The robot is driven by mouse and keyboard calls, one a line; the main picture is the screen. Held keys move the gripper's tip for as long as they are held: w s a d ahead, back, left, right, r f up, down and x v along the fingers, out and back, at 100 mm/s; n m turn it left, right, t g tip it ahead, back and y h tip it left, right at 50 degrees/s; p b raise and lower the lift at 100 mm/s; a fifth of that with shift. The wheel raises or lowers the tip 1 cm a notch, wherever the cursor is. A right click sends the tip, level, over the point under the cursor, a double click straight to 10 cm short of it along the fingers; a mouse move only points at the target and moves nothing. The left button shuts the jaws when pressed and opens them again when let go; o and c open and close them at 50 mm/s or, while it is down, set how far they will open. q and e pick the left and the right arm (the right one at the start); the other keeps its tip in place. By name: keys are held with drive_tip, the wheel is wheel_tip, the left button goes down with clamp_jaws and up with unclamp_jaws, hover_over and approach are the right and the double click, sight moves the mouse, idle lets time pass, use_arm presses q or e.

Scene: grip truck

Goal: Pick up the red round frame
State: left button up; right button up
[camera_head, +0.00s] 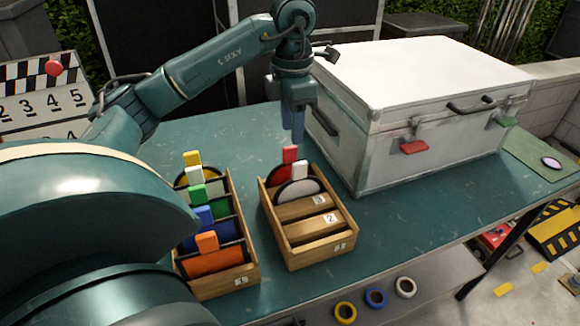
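The red round frame (279,173) stands upright in the back of the right wooden box (316,256). Its red tab (290,154) sticks up. A white round frame (299,185) with a white tab stands just in front and hides most of the red disc. My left gripper (298,138) points down just above and slightly right of the red tab. Its fingers are seen edge-on, so I cannot tell whether they are open, or whether they touch the tab. My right gripper is not in view.
The left wooden box (222,287) holds several tabbed frames in yellow, white, green, blue and orange. A large white case (420,90) stands close on the right. Tape rolls (375,298) sit at the front. The teal table (400,215) is clear right of the boxes.

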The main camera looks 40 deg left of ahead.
sight(290, 147)
use_arm(q)
drive_tip(key=shift+s+a+f, duration=0.1)
drive_tip(key=shift+f, duration=1.45)
drive_tip(key=shift+s+f, duration=0.1)
drive_tip(key=shift+f, duration=1.45)
drive_tip(key=shift+c, duration=0.2)
clamp_jaws()
